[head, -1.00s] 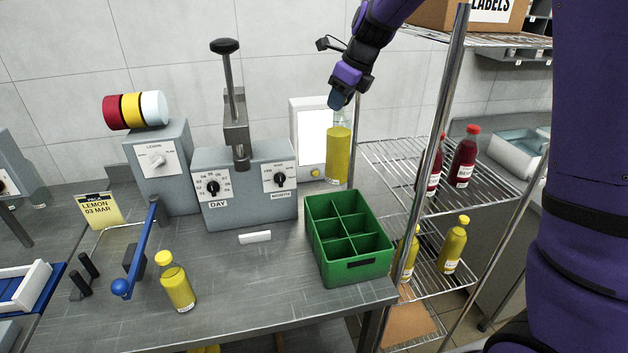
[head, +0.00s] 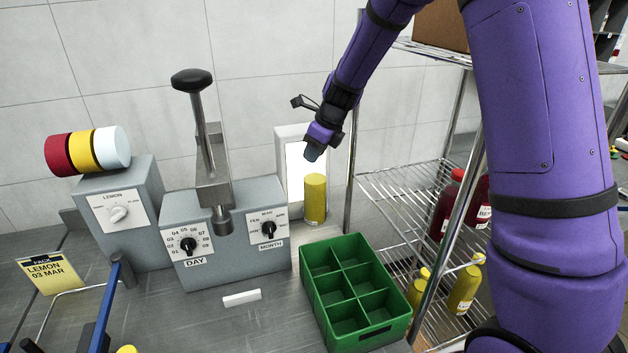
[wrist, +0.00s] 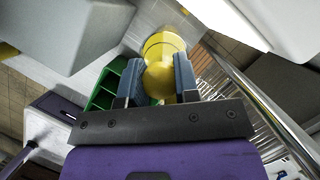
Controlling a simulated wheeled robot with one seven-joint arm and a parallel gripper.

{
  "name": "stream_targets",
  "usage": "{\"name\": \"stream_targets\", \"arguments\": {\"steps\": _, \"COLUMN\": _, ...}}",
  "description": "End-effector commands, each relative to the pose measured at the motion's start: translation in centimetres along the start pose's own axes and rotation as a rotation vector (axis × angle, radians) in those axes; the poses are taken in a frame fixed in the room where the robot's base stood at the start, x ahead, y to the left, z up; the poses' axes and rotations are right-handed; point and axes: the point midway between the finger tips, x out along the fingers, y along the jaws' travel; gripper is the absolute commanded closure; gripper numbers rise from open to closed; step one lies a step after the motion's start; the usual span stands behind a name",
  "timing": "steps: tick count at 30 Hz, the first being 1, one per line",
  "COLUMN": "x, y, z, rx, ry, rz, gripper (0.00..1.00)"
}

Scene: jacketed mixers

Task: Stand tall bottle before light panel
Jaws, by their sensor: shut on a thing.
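The tall bottle (head: 315,200), filled with yellow, is upright in front of the lit white light panel (head: 294,165) at the back of the counter. It covers the panel's lower right part. My gripper (head: 314,153) is shut on its top, reaching down from the upper right. In the wrist view the bottle (wrist: 164,48) sits between my two blue fingers (wrist: 161,75). I cannot tell whether its base touches the counter.
A green divided crate (head: 309,270) stands in front of the bottle. A grey date-stamp machine (head: 245,240) with a lever is to the left. A wire shelf (head: 395,190) with bottles is at right. A small white block (head: 241,298) lies on the counter.

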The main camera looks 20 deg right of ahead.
Motion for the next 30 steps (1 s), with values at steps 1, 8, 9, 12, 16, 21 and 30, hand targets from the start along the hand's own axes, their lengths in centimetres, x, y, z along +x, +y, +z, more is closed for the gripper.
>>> {"name": "stream_targets", "arguments": {"steps": 1, "x": 0.6, "y": 0.0, "z": -0.3, "rx": 0.002, "ry": 0.000, "rz": 0.000, "gripper": 1.00}}
{"name": "stream_targets", "arguments": {"steps": 8, "x": 1.8, "y": -0.1, "z": -0.7, "rx": 0.001, "ry": -0.002, "rz": -0.001, "gripper": 1.00}}
{"name": "stream_targets", "arguments": {"steps": 9, "x": 2.1, "y": -0.1, "z": -0.8, "rx": 0.001, "ry": -0.001, "rz": 0.000, "gripper": 1.00}}
{"name": "stream_targets", "arguments": {"steps": 12, "x": 3.0, "y": -0.1, "z": -1.3, "rx": 0.000, "ry": 0.000, "rz": -0.001, "gripper": 1.00}}
{"name": "stream_targets", "arguments": {"steps": 16, "x": 4.5, "y": -0.1, "z": -1.9, "rx": 0.001, "ry": 0.000, "rz": -0.001, "gripper": 1.00}}
{"name": "stream_targets", "arguments": {"steps": 21, "x": 5.0, "y": 0.0, "z": -2.0, "rx": -0.001, "ry": -0.002, "rz": -0.001, "gripper": 1.00}}
{"name": "stream_targets", "arguments": {"steps": 30, "x": 5.3, "y": 0.0, "z": -2.2, "rx": 0.000, "ry": 0.000, "rz": 0.000, "gripper": 0.66}}
